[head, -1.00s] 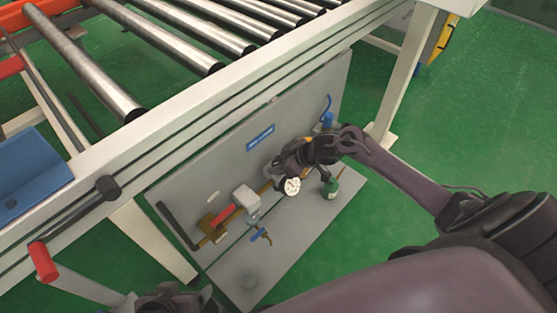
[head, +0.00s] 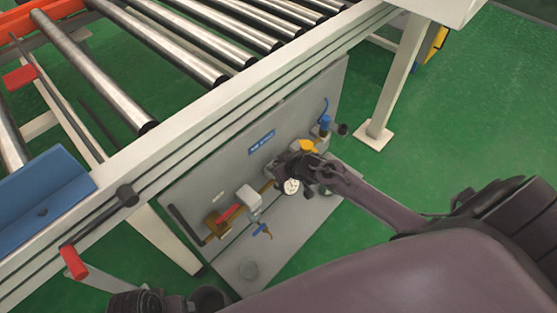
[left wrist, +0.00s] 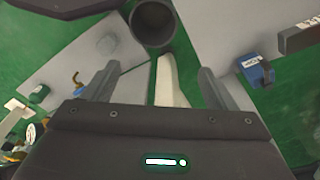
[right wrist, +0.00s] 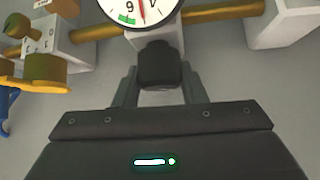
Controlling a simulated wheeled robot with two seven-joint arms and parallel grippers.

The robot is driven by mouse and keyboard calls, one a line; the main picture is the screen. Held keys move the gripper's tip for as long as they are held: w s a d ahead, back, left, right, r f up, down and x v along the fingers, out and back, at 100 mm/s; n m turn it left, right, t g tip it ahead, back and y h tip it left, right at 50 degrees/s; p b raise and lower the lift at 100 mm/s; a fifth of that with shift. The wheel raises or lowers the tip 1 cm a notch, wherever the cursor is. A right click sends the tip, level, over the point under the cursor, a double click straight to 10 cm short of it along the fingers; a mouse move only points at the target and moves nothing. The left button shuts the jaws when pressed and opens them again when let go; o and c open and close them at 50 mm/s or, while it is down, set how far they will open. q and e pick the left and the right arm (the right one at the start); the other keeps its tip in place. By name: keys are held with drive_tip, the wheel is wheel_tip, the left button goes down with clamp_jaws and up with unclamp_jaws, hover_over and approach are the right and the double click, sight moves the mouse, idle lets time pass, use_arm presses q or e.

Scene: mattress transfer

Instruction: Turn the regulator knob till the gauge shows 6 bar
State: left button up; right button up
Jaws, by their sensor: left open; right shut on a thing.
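The regulator sits on the grey panel (head: 232,170) below the roller conveyor. Its white round gauge (head: 291,186) shows below my right gripper in the head view. In the right wrist view the gauge (right wrist: 152,8) is cut by the top edge and looks upside down; its red needle points near the green band by the 6, slightly to one side of it. My right gripper (right wrist: 158,90) is shut on the black regulator knob (right wrist: 158,65), just beside the gauge. My left gripper (left wrist: 155,88) is open and empty, away from the panel fittings; only part of it shows at the head view's bottom edge.
A yellow fitting (head: 307,146) and a blue fitting (head: 325,122) are right of the regulator. A red-handled valve (head: 229,213) and a grey block (head: 249,197) are left of it. The conveyor frame (head: 205,125) overhangs the panel. Green floor is free at right.

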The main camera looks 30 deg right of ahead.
sight(288, 186)
use_arm(q)
drive_tip(key=shift+w+a+f+p, duration=0.1)
drive_tip(key=shift+f+p, duration=0.1)
drive_tip(key=shift+f, duration=0.85)
drive_tip(key=shift+w+a+f+p, duration=0.1)
drive_tip(key=shift+f+p, duration=0.1)
drive_tip(key=shift+f, duration=0.85)
use_arm(e)
drive_tip(key=shift+m+h, duration=0.6)
drive_tip(key=shift+m, duration=0.1)
drive_tip(key=o, duration=1)
drive_tip(key=shift+s+r, duration=0.1)
drive_tip(key=shift+s+r, duration=0.2)
use_arm(q)
wheel_tip(288, 186, down, 8)
drive_tip(key=s+a+p, duration=0.1)
drive_tip(key=p, duration=0.1)
drive_tip(key=shift+s+a+n+t+p, duration=0.15)
drive_tip(key=shift+a+n+t+p, duration=0.15)
use_arm(e)
drive_tip(key=v, duration=0.7)
use_arm(q)
drive_tip(key=shift+s, duration=0.1)
